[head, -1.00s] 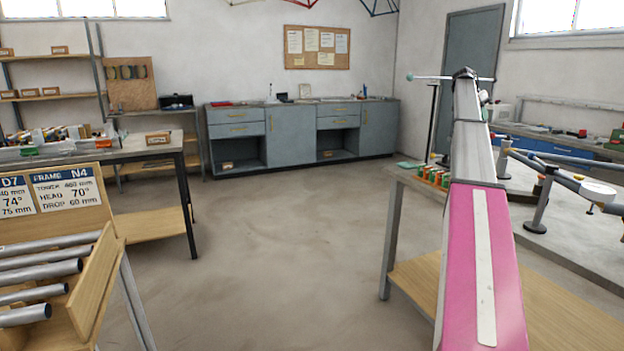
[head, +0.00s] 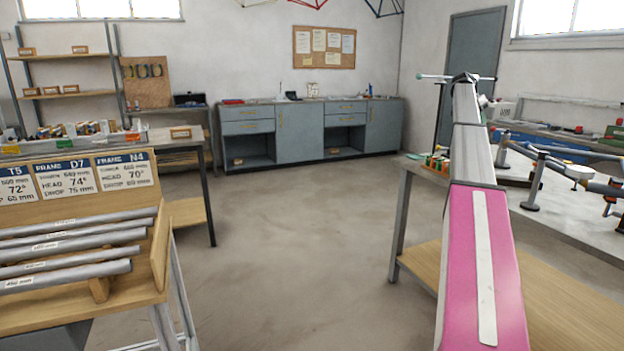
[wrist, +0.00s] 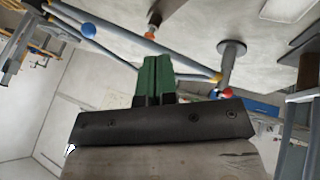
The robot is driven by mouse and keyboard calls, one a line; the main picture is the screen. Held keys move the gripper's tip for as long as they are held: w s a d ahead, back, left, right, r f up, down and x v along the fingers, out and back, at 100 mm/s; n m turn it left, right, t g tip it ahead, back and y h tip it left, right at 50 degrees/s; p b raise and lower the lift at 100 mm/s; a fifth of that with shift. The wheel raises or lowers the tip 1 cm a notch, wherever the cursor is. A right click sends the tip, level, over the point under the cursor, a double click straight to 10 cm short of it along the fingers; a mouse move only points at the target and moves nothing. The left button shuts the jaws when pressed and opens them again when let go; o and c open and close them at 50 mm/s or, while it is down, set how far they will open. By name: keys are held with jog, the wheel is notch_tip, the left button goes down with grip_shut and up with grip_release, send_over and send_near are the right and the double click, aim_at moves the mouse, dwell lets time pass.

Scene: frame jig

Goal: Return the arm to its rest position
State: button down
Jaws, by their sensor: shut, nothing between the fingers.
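My gripper shows in the wrist view as a dark body with green fingers (wrist: 154,78) pressed together. Nothing is held between them. In that view the picture is tilted, and a bar with a blue ball and a yellow end (wrist: 150,42) lies beyond the fingers. In the head view my pink and grey arm rises at the right, and its gripper cannot be made out there.
A workbench (head: 590,215) with stands and bars (head: 535,180) is at the right, beside my arm. A wooden tube rack (head: 160,250) with grey tubes (head: 70,255) stands at the left. Grey cabinets (head: 300,130) line the back wall. The middle floor is clear.

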jog(key=s+a+f+n+t+y, duration=0.15)
jog(key=s+a+f, duration=0.25)
jog(key=a+f, duration=0.65)
jog(key=s+a+f+n, duration=0.3)
jog(key=s+a+f, duration=0.3)
jog(key=f, duration=0.7)
jog(key=s+a+f+n+t+y, duration=0.1)
jog(key=s+a+f+n, duration=0.2)
jog(key=a+f, duration=0.75)
jog(key=s+a+f+n+y, duration=0.1)
jog(key=s+a+f+n, duration=0.1)
jog(key=s+a+f, duration=0.5)
jog(key=s+a+f+n+y, duration=0.1)
jog(key=s+a+f, duration=0.6)
jog(key=s, duration=0.5)
jog(key=s+a+f+n+y, duration=0.1)
jog(key=s+a+f+n, duration=0.1)
jog(key=s+a+f, duration=0.4)
jog(key=s+a, duration=0.3)
jog(key=s, duration=0.1)
jog(key=shift+s+a+f+n+y, duration=0.2)
jog(key=shift+a+f+n+y, duration=0.05)
jog(key=shift+f+n+y, duration=0.15)
jog(key=shift+d, duration=0.15)
